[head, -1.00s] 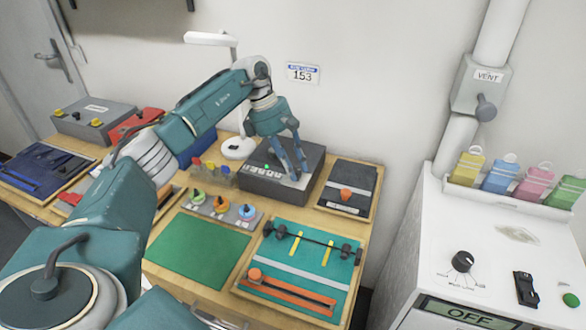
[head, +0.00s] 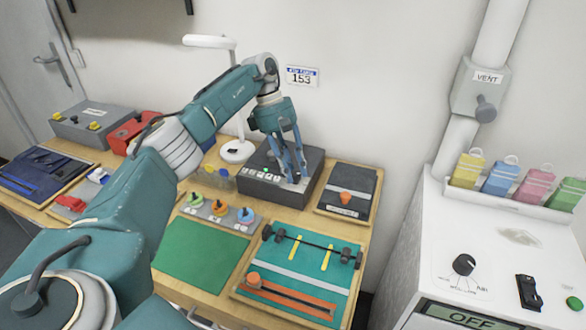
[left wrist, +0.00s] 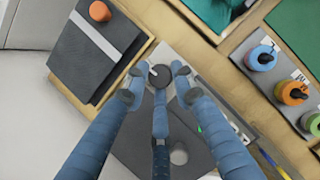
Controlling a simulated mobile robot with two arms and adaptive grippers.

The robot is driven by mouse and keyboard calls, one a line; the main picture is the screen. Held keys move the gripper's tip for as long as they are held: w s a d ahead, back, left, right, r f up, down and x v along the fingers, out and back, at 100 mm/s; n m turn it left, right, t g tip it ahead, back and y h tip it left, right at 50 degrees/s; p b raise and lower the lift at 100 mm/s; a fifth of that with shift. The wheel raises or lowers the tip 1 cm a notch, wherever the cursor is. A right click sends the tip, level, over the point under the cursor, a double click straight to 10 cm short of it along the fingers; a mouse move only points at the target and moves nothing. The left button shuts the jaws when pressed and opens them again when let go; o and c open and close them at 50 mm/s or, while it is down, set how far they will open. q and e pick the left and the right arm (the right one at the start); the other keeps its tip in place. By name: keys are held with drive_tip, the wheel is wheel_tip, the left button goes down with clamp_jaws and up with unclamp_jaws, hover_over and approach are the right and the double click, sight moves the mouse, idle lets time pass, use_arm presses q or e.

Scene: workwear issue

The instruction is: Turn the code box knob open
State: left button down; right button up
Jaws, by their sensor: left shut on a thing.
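The code box (head: 313,162) is a dark grey box at the back of the wooden table, against the wall. Its sloped top has a row of small light keys and a small green light on the left. My left gripper (head: 292,178) points down onto the right part of its top. In the left wrist view the fingers (left wrist: 160,80) close around a small dark round knob (left wrist: 160,75) on the box (left wrist: 136,140). The fingers mostly hide the knob in the head view, so how far it is turned cannot be told. My right gripper is out of view.
A dark padded board (head: 352,183) lies right of the box. Three coloured knobs on a grey strip (head: 203,207) and a green mat (head: 200,255) lie in front. A white lamp (head: 237,150) stands behind left. A white cabinet (head: 415,235) is at the right.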

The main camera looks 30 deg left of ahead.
use_arm(q)
drive_tip(key=shift+d+r, duration=0.15)
drive_tip(key=shift+d, duration=0.05)
drive_tip(key=c, duration=1.8)
unclamp_jaws()
drive_tip(key=o, duration=0.3)
drive_tip(key=shift+d, duration=0.1)
drive_tip(key=shift+o, duration=0.2)
drive_tip(key=shift+a+r, duration=0.1)
drive_tip(key=shift+a, duration=0.1)
drive_tip(key=v, duration=1.1)
drive_tip(key=shift+r, duration=0.45)
drive_tip(key=shift+s+f, duration=0.1)
drive_tip(key=shift+s, duration=0.05)
